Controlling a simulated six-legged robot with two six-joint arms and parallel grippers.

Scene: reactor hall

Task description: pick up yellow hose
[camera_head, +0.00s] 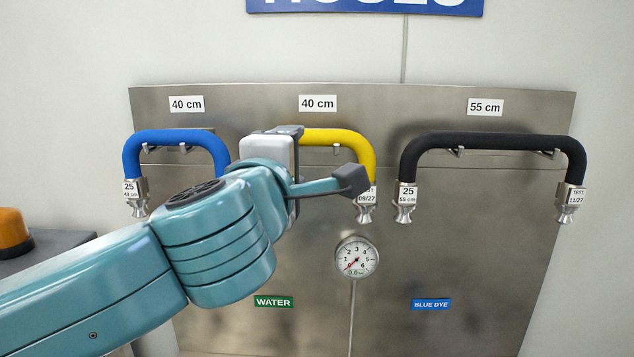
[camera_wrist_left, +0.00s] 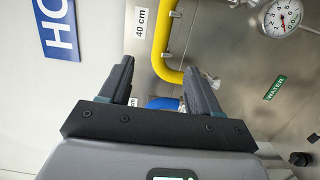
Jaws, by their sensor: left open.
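The yellow hose (camera_head: 357,143) hangs on the steel panel under the middle "40 cm" label, with a metal coupling (camera_head: 365,207) on its right end. Its left part is hidden behind my left gripper (camera_head: 325,157), which is open and in front of it. In the left wrist view, the yellow hose (camera_wrist_left: 165,45) shows beyond the open fingers of the left gripper (camera_wrist_left: 158,68), its bend crossing the gap in the picture. Nothing is seen held. Whether the fingers touch the hose I cannot tell. My right gripper is not in view.
A blue hose (camera_head: 175,139) hangs left of the yellow one, close to my arm, and a longer black hose (camera_head: 490,141) hangs to the right. A pressure gauge (camera_head: 357,257) sits below on the panel (camera_head: 480,285). An orange object (camera_head: 14,233) stands at far left.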

